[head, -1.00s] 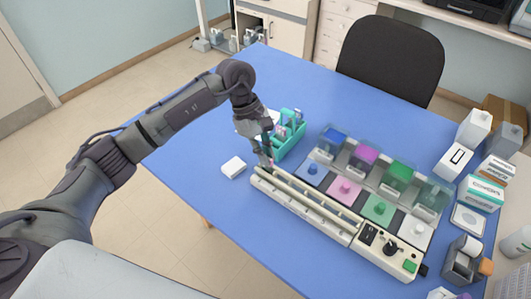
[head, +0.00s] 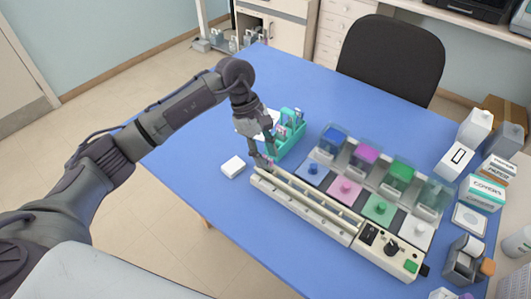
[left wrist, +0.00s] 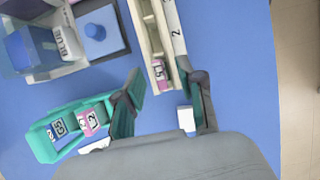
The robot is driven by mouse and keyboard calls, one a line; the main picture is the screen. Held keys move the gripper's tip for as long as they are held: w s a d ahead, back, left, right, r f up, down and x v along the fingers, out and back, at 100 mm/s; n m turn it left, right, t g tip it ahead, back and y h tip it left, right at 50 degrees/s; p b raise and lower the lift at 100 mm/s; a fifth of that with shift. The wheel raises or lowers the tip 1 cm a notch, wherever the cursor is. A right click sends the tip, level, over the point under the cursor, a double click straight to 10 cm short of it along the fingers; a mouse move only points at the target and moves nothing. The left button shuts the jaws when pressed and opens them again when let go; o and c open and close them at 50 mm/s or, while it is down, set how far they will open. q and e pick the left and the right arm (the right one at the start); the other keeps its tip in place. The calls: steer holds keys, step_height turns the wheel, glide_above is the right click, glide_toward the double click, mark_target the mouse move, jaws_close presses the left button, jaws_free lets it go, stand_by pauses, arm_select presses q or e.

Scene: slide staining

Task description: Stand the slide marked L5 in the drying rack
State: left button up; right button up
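My left gripper (head: 262,162) is open, just above the far left end of the long cream staining rail (head: 305,208). In the left wrist view, its fingers (left wrist: 166,98) are spread wide, with a pink-labelled slide (left wrist: 159,73) on the rail between them; its mark is not clear to me. The teal rack (head: 291,145) stands behind the gripper and holds several slides upright. In the left wrist view the rack (left wrist: 42,149) shows a blue label (left wrist: 58,128), perhaps ending in 5, and a pink one (left wrist: 88,121). My right gripper is out of view.
A small white box (head: 233,166) lies left of the rail's end. Boxes and bottles (head: 474,128) crowd the right edge. The blue table (head: 225,205) is clear in front of the rail.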

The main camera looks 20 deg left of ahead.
arm_select(q)
steer(key=v, duration=1.1)
steer(key=shift+r, duration=0.35)
steer(key=shift+a, duration=0.1)
